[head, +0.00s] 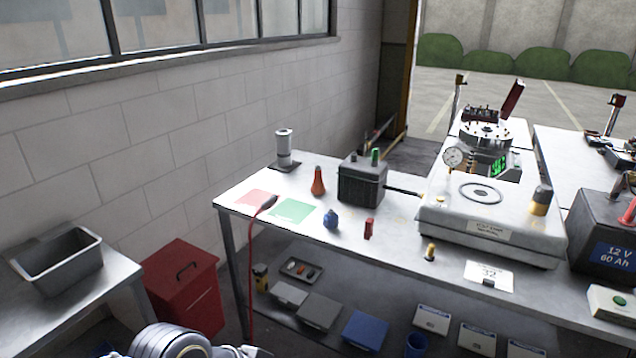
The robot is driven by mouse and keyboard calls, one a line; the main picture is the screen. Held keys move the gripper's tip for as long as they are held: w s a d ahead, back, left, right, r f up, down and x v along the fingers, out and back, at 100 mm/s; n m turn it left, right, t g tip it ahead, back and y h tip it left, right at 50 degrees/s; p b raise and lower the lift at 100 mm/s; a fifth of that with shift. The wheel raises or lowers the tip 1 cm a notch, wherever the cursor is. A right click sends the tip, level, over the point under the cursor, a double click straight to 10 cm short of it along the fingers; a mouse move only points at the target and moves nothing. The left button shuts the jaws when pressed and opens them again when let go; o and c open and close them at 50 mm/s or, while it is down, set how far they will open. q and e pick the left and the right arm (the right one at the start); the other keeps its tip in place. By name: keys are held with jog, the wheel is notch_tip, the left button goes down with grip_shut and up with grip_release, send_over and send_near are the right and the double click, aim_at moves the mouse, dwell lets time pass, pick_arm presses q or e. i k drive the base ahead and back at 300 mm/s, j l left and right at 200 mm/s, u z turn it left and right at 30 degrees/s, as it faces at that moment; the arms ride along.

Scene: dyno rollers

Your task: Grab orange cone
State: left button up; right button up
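A small orange cone-shaped object (318,182) stands upright on the white workbench (330,260), toward its back left. It is between the green square and the dark grey box. Nothing touches it that I can see. Part of my own arm shows at the bottom left edge, well short of the bench top. Neither gripper's fingers are in view.
Near the cone are a red square (246,197), a green square (293,210), a blue object (330,219), a red object (369,229), a dark grey box (361,183) and a grey cylinder on a stand (284,146). A red cabinet (190,290) stands left of the bench.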

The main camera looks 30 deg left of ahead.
aim_at(318, 188)
jog(key=i+j+u, duration=0.25)
jog(key=i+j, duration=0.75)
jog(key=j, duration=0.25)
jog(key=i+j+u, duration=0.3)
jog(key=i+j, duration=0.75)
jog(key=i, duration=0.05)
